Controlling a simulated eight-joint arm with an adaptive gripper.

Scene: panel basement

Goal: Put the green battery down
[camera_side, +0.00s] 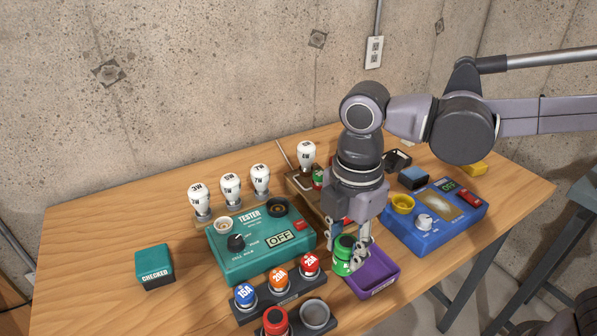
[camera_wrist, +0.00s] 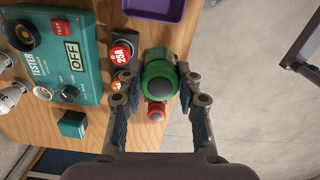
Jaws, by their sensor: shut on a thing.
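The green battery (camera_side: 343,256) is upright between the fingers of my gripper (camera_side: 347,250), which is shut on it. In the side view it overlaps the left end of the purple tray (camera_side: 383,283); its height above the table is hard to tell. The wrist view shows the green battery (camera_wrist: 160,72) end-on between the fingertips (camera_wrist: 160,84), with the purple tray (camera_wrist: 155,8) beyond it. A red battery (camera_side: 274,321) stands in a dark holder at the front edge, beside an empty grey cup (camera_side: 315,314). The battery's lower end is partly hidden by a finger.
A teal tester (camera_side: 240,262) reading OFF stands left of my gripper. A rack of fuses (camera_side: 278,281) lies in front of it. A blue device (camera_side: 440,222) is at the right, a teal CHECKED box (camera_side: 154,266) at the left. Bulbs (camera_side: 231,188) stand behind.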

